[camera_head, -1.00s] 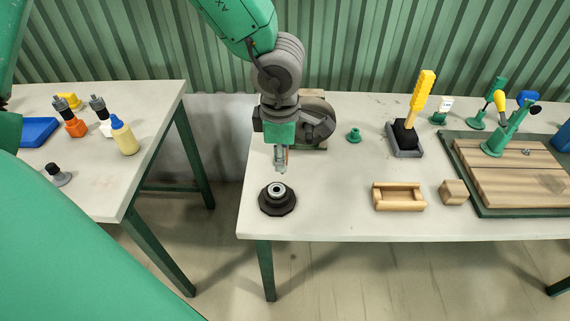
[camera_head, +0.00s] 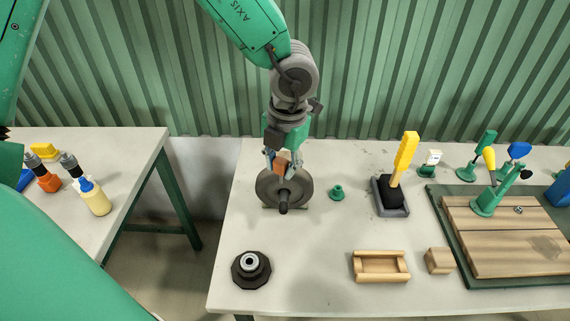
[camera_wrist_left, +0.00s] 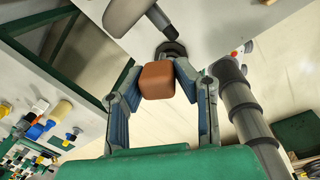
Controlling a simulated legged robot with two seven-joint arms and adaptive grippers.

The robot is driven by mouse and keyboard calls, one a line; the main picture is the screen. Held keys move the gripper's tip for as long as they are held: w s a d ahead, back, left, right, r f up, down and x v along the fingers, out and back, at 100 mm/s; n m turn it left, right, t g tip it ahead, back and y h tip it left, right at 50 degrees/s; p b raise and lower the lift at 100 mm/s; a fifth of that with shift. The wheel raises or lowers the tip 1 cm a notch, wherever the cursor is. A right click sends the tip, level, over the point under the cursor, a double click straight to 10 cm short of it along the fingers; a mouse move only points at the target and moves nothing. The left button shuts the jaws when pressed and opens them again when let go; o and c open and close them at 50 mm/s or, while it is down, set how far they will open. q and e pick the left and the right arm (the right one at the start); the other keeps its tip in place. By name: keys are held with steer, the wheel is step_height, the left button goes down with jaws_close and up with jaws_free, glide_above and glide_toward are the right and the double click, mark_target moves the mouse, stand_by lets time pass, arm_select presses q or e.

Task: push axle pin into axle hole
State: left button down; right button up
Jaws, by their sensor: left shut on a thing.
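A round grey reel (camera_head: 262,187) stands upright on the bench. A dark rod, apparently the axle pin (camera_head: 283,203), sticks out from its middle toward me. It also shows in the left wrist view as a grey rod (camera_wrist_left: 159,18). My left gripper (camera_head: 281,160) is just above the reel's upper part, its fingers shut on an orange-brown block (camera_head: 281,168). In the left wrist view the block (camera_wrist_left: 157,80) sits between both fingertips, and the rod is beyond it. I cannot tell whether block and reel touch. The axle hole is hidden. My right gripper is not in view.
A black round base with a light ring (camera_head: 251,268) stands at the bench's front left. A small green ring part (camera_head: 337,193), a brush in a grey tray (camera_head: 391,197), a wooden cradle (camera_head: 380,266) and a wooden cube (camera_head: 439,261) lie to the right. Bench (camera_head: 312,237) between is clear.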

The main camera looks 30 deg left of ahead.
arm_select(q)
steer(key=shift+w+a+f+p, duration=0.1)
steer(key=shift+w+a+p, duration=0.05)
steer(key=shift+w+p, duration=0.2)
steer(key=shift+s+f+b, duration=0.1)
steer(key=shift+f+b, duration=0.2)
steer(key=shift+f, duration=0.1)
steer(key=shift+s+d+f+b, duration=0.2)
steer(key=shift+d+f+b, duration=0.25)
steer(key=shift+d+f, duration=0.25)
steer(key=shift+w+f+b, duration=0.1)
steer(key=shift+f+b, duration=0.2)
steer(key=shift+f, duration=0.3)
steer(key=shift+a+f+b, duration=0.25)
steer(key=shift+f+b, duration=0.05)
steer(key=shift+f, duration=0.35)
steer(key=shift+a+f+b, duration=0.25)
steer(key=shift+f+b, duration=0.05)
steer(key=shift+f, duration=0.3)
steer(key=shift+d+r+p, duration=0.15)
steer(key=shift+d+p, duration=0.2)
steer(key=shift+d, duration=0.25)
steer(key=shift+a, duration=0.35)
